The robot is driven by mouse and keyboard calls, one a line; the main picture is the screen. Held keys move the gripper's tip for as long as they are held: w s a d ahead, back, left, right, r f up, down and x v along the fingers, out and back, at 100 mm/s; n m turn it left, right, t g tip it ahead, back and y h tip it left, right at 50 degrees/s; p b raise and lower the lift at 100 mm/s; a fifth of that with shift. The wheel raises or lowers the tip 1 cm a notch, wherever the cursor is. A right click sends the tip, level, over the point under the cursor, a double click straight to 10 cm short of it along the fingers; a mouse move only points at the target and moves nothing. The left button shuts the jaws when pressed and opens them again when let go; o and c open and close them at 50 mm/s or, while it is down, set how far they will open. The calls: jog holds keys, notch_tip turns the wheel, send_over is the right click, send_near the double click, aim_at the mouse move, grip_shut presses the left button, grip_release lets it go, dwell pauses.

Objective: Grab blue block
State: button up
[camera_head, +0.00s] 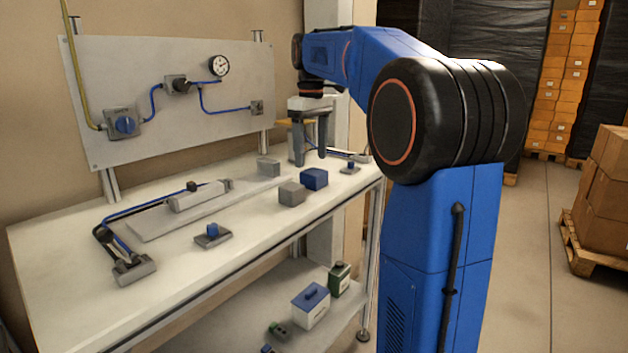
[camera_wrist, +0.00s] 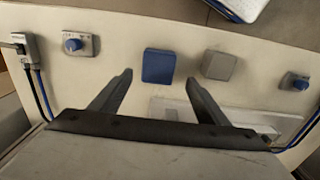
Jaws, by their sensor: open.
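The blue block (camera_head: 314,179) sits on the white workbench (camera_head: 230,260), near its front edge toward the right end. It also shows in the wrist view (camera_wrist: 158,66), upper middle, beyond and between the fingertips. My gripper (camera_head: 311,156) hangs above the bench close to the blue block, its fingers pointing down and apart with nothing between them. In the wrist view the two open fingers (camera_wrist: 158,78) reach up from below. The block is apart from the fingers as far as I can see; the exact height gap is hard to tell.
A grey block (camera_head: 291,194) stands close beside the blue one, and another grey block (camera_head: 268,167) stands behind. Small blue-knobbed devices (camera_head: 212,235) (camera_head: 350,167) flank them. A long fixture (camera_head: 200,196) lies to the left. A panel (camera_head: 160,95) with a gauge stands behind.

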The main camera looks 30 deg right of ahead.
aim_at(314, 171)
jog(key=shift+s+d+f, duration=0.1)
jog(key=shift+d+f, duration=0.05)
jog(key=shift+f, duration=1.45)
jog(key=shift+s+d+f, duration=0.1)
jog(key=shift+d+f, duration=0.05)
jog(key=shift+f, duration=1.45)
jog(key=c, duration=1.3)
